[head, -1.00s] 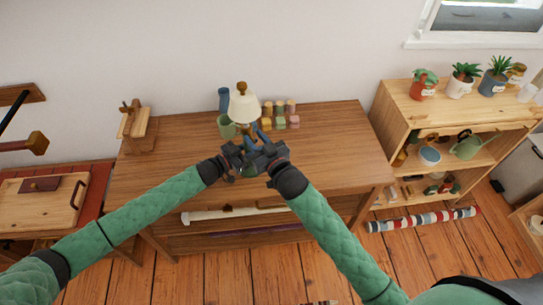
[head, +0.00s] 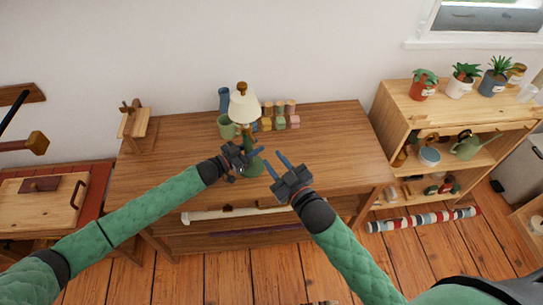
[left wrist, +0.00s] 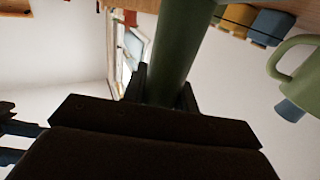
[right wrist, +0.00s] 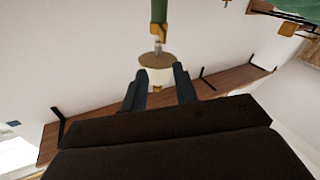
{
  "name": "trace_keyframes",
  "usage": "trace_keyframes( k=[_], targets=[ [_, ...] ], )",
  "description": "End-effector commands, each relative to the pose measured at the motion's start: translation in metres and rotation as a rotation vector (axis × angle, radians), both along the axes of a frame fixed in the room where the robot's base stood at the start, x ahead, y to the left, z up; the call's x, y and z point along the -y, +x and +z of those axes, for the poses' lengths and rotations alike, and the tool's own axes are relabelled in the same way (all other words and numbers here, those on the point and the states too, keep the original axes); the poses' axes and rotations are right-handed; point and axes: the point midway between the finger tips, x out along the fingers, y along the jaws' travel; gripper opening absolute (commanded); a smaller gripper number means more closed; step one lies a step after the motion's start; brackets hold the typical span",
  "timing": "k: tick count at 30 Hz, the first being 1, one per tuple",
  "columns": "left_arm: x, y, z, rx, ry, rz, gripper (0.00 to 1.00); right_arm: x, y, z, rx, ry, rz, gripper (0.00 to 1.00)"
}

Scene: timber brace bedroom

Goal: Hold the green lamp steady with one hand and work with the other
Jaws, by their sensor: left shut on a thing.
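The green lamp (head: 254,166) stands upright near the front of the wooden table, with a cream shade (head: 244,107) and a brass-coloured knob on top. My left gripper (head: 250,154) is shut on the lamp's green stem, which also fills the top of the left wrist view (left wrist: 178,45). My right gripper (head: 269,163) is open and empty, just right of the lamp and apart from it. In the right wrist view the shade (right wrist: 156,70) and part of the green stem (right wrist: 159,12) show beyond the open fingers. The lamp's base is partly hidden.
A green mug (head: 226,127), a blue vase (head: 224,98) and several coloured blocks (head: 280,122) stand behind the lamp. A small wooden stand (head: 134,125) is at the table's left. The table's right side (head: 345,150) is clear. A plant shelf (head: 440,105) stands to the right.

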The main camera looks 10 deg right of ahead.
Motion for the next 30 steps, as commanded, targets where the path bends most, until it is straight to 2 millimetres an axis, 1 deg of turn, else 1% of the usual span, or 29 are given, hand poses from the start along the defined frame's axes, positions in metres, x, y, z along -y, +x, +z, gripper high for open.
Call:
trace_keyframes(
  k=[3, 12, 30],
  targets=[
    [0.000, 0.000, 0.000, 0.000, 0.000, 0.000, 0.00, 0.000, -0.001, 0.008, 0.117, -0.134, -0.011, 0.29],
    [0.000, 0.000, 0.000, 0.000, 0.000, 0.000, 0.00, -0.002, -0.004, 0.025, 0.375, -0.445, -0.047, 0.29],
    [0.000, 0.000, 0.000, 0.000, 0.000, 0.000, 0.00, -0.009, -0.012, 0.045, 0.806, -1.012, -0.124, 0.29]
  ],
)
